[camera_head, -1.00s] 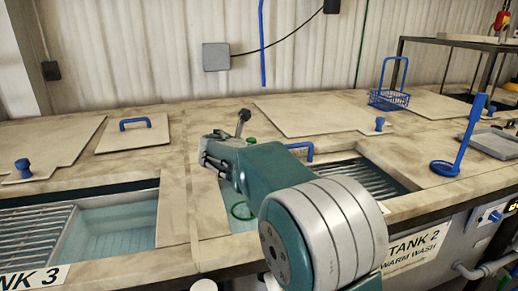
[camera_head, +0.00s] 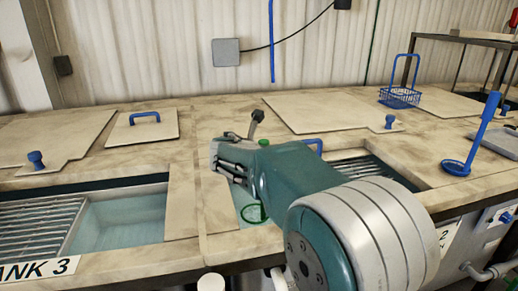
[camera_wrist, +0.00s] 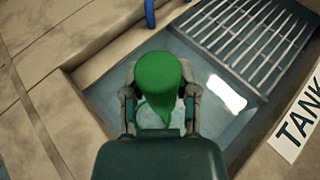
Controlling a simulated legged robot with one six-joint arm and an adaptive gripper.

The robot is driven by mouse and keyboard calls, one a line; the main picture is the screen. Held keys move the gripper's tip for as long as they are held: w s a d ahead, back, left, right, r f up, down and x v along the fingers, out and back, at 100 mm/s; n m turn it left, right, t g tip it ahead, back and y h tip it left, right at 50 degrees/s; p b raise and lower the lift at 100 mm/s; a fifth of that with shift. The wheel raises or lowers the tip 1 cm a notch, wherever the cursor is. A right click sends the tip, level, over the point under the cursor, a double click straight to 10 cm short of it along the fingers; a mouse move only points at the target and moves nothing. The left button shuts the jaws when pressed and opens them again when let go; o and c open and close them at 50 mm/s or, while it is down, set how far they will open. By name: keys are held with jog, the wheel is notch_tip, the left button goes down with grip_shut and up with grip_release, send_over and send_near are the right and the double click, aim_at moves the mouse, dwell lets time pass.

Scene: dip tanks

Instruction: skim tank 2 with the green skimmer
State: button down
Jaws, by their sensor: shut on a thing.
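My gripper (camera_head: 228,162) is shut on the green skimmer's handle, which shows end-on as a green knob in the wrist view (camera_wrist: 162,78). In the head view the skimmer's green ring (camera_head: 254,213) hangs below my gripper, at the left part of tank 2's opening. The wrist view shows tank 2's water (camera_wrist: 105,98) below the gripper, and a slatted metal rack (camera_wrist: 250,38) across its far part. I cannot tell whether the ring touches the water. My arm hides the middle of tank 2 and most of its label in the head view.
Tank 3 (camera_head: 120,222) is open at the left, with its own rack. Lids (camera_head: 325,110) lie on the worktop behind. A blue skimmer (camera_head: 457,168) stands at the right, near a blue wire basket (camera_head: 400,97). A grey tray (camera_head: 500,141) lies at the right edge.

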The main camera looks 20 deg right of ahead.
jog(key=shift+s+d, duration=1.1)
jog(key=shift+d, duration=5.5)
jog(key=s+a, duration=0.3)
jog(key=a, duration=0.4)
jog(key=s+a, duration=0.3)
jog(key=a, duration=0.5)
jog(key=shift+s, duration=0.25)
jog(key=shift+r, duration=0.1)
notch_tip(320, 180, up, 15)
